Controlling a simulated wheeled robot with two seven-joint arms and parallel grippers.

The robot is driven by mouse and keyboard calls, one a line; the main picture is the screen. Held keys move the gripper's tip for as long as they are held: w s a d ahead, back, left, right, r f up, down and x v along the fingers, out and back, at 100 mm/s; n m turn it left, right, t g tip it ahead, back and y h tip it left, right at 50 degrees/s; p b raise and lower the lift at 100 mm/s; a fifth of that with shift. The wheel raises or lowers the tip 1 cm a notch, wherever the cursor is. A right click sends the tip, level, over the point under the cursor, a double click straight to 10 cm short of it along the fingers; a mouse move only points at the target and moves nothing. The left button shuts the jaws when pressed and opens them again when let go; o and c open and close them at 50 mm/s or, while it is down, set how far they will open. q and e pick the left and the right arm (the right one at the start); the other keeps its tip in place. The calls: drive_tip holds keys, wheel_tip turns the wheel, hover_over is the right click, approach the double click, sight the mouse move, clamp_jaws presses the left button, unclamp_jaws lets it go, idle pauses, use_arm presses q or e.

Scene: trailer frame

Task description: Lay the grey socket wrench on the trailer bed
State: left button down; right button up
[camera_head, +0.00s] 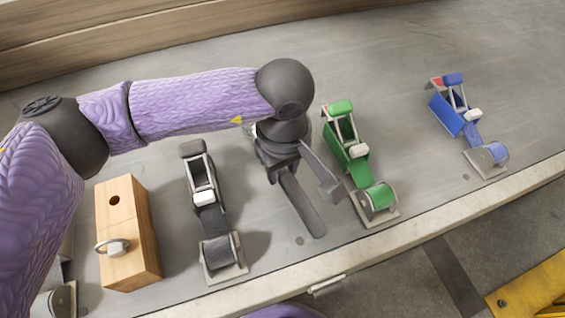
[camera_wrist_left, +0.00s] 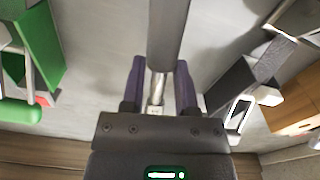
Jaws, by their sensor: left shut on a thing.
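My left gripper (camera_head: 290,168) is shut on the grey socket wrench (camera_head: 302,205), over the trailer bed (camera_head: 400,130) between the black and green ratchet straps. In the left wrist view, the wrench's thick grey handle (camera_wrist_left: 168,35) points away from the palm, and its shiny shaft lies between the two fingers (camera_wrist_left: 158,85). In the head view the handle slants down toward the bed's front edge. I cannot tell whether it touches the bed. The other end of the wrench is largely hidden by the gripper. My right gripper is not in view.
A black ratchet strap (camera_head: 210,215) and a wooden block (camera_head: 128,235) with a hole and a metal ring lie to the left. A green ratchet strap (camera_head: 357,160) is close on the right, a blue one (camera_head: 465,120) farther right. Bare bed lies between green and blue.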

use_arm(q)
drive_tip(key=shift+f+b, duration=0.5)
drive_tip(key=shift+f, duration=0.1)
drive_tip(key=shift+f, duration=0.15)
drive_tip(key=shift+f+b, duration=0.25)
drive_tip(key=shift+b, duration=0.1)
drive_tip(key=shift+c, duration=0.2)
unclamp_jaws()
drive_tip(key=shift+o, duration=0.2)
wheel_tip(320, 180, up, 9)
drive_tip(key=p, duration=0.4)
drive_tip(key=shift+r, duration=0.45)
